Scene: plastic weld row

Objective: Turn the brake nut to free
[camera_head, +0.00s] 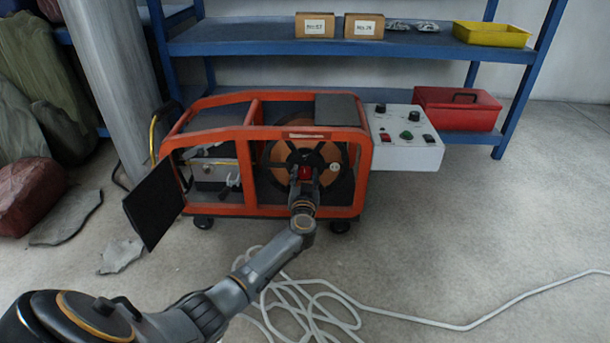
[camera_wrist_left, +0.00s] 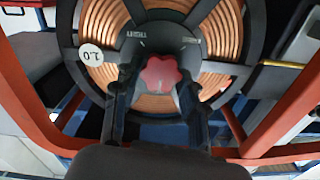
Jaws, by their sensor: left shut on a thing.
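The brake nut is a red lobed knob (camera_wrist_left: 160,75) at the hub of a wire spool (camera_wrist_left: 105,25). The spool has copper-coloured wire and a dark spoked flange, and a round "1.0" label shows on it in the left wrist view. In the head view the red nut (camera_head: 305,173) sits at the middle of the spool (camera_head: 278,160), inside an orange machine frame. My left gripper (camera_head: 304,180) reaches into the frame and is shut on the nut. In the left wrist view its two fingers (camera_wrist_left: 158,88) stand on either side of the nut. Hub lettering is partly readable, including "TIGHT". My right gripper is not in view.
The orange frame (camera_head: 258,132) surrounds the spool closely. A black door (camera_head: 154,206) hangs open at left. A control box (camera_head: 405,140) sticks out at right. White cable (camera_head: 330,305) lies coiled on the floor in front. A blue shelf (camera_head: 350,45) stands behind.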

